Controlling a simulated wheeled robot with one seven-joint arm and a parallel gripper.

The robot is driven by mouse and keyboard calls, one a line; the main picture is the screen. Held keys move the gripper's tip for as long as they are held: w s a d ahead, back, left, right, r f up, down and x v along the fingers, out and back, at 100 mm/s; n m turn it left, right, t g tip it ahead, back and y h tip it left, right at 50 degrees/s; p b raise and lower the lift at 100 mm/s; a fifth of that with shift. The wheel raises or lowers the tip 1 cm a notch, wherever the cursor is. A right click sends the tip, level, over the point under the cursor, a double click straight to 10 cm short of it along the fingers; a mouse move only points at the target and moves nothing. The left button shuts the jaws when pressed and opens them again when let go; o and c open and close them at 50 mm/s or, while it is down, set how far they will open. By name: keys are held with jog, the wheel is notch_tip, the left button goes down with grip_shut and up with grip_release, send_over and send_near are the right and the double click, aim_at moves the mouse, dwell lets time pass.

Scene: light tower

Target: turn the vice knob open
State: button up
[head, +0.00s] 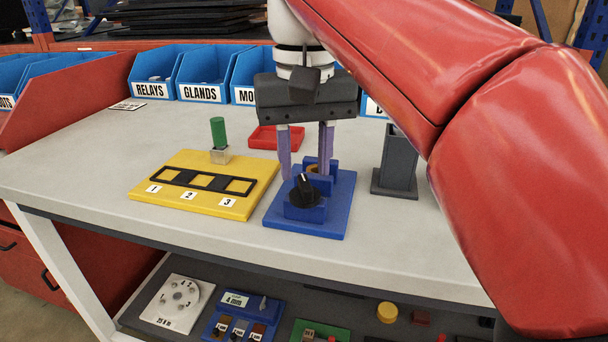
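The blue vice (335,212) stands on the grey bench near its front edge. Its black knob (304,191) is on the front block, with a white pointer line that points up and slightly left. My gripper (305,168) hangs over the vice, pointing down. Its two purple-grey fingers are spread apart, one on each side of the vice's upper part, behind the knob. A small orange-brown part (312,168) shows between the fingers at the vice's rear block. I cannot tell whether the fingers touch anything.
A yellow board (175,197) with slots labelled 1, 2 and 3 lies left of the vice. A dark grey holder (397,160) stands right. Blue bins line the back. My red arm covers the right side.

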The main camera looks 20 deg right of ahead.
jog(key=shift+f, duration=1.25)
grip_shut()
